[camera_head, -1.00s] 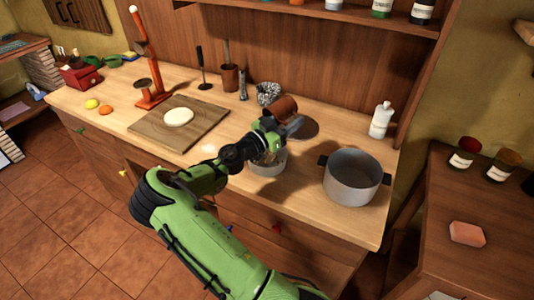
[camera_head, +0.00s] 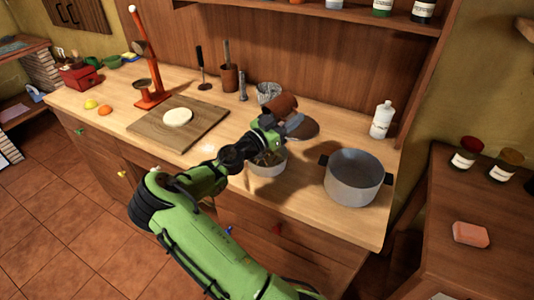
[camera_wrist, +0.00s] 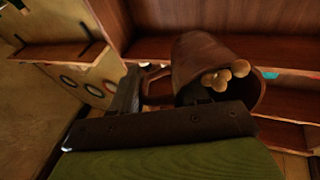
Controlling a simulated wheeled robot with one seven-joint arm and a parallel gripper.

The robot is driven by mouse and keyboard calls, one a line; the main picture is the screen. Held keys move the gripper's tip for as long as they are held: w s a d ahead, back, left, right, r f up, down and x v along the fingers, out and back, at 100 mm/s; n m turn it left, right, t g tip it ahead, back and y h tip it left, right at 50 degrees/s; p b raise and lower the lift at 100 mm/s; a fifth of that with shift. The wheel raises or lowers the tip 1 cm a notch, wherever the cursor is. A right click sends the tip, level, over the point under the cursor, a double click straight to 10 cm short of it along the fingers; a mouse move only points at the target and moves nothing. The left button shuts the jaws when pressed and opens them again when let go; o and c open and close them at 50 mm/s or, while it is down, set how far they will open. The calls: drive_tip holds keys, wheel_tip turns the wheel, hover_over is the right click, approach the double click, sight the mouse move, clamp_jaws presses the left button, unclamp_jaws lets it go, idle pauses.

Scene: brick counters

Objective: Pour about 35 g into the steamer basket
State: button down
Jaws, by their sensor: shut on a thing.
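My gripper (camera_head: 284,126) is shut on a brown mug (camera_head: 280,105) and holds it tilted above the counter. In the wrist view the mug (camera_wrist: 190,60) lies on its side, with its handle at the gripper's finger. Several small beige round pieces (camera_wrist: 226,76) show at its mouth. A light metal bowl or basket (camera_head: 267,170) stands under my gripper, partly hidden by it, with something inside. A crinkled metal container (camera_head: 268,91) stands behind the mug. I cannot tell for sure which of these two is the steamer basket.
A grey pot (camera_head: 353,181) stands to the right, a white bottle (camera_head: 382,118) behind it. A dark round disc (camera_head: 303,129) lies beside the mug. A board (camera_head: 150,128) with a pale round piece (camera_head: 177,117) and an orange stand (camera_head: 150,75) are to the left.

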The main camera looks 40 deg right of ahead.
drive_tip(key=shift+a+r+b, duration=0.1)
drive_tip(key=shift+r+b, duration=0.2)
drive_tip(key=shift+b, duration=0.05)
drive_tip(key=shift+a+r+h+b, duration=0.15)
drive_tip(key=shift+h+b, duration=0.55)
drive_tip(key=shift+b, duration=0.8)
drive_tip(key=shift+a+r+h+b, duration=0.1)
drive_tip(key=shift+a+h+b, duration=0.15)
drive_tip(key=shift+h+b, duration=0.85)
idle(0.4)
